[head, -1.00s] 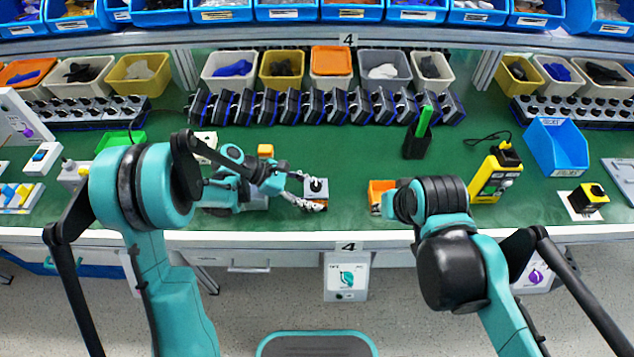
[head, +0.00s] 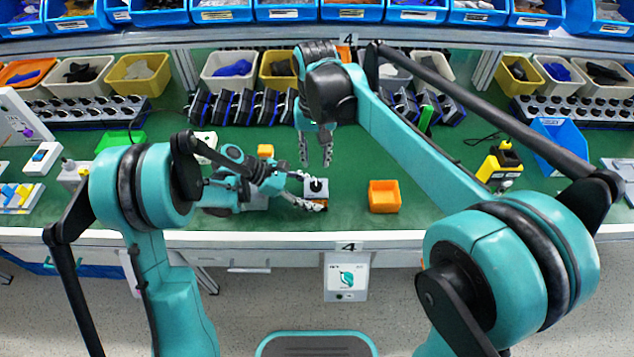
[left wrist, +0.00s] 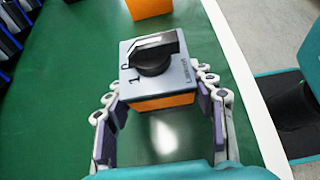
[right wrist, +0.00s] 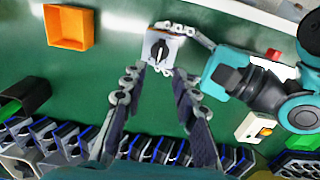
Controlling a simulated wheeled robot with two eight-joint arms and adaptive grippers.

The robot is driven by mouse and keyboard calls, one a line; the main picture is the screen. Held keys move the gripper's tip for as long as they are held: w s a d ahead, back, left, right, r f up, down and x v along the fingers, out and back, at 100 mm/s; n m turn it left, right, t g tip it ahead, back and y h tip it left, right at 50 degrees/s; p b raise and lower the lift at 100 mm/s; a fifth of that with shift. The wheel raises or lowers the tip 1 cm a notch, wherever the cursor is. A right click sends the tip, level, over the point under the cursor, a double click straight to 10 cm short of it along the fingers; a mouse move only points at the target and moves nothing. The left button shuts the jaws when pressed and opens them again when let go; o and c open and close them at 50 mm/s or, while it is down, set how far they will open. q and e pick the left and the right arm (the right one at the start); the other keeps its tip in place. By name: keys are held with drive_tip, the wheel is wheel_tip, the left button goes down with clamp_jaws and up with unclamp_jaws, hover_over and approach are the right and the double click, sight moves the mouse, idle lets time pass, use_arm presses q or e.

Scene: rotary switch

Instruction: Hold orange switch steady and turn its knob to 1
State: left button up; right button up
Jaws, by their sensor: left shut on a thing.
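The orange switch (head: 315,187) has a grey top plate and a black knob (left wrist: 155,57), and sits near the table's front edge. In the left wrist view its orange body (left wrist: 160,102) shows below the plate, and 0 and 1 are printed left of the knob. The knob's exact setting is hard to tell. My left gripper (left wrist: 160,92) is shut on the switch, one finger on each side. My right gripper (head: 316,163) is open and empty, just behind and above the switch. In the right wrist view the knob (right wrist: 160,49) lies beyond its parted fingertips (right wrist: 158,84).
An orange bin (head: 384,197) stands right of the switch. A yellow-and-black device (head: 500,162) and a blue bin (head: 558,145) are at the right.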

sight(316, 182)
drive_tip(key=shift+f, duration=4.25)
clamp_jaws()
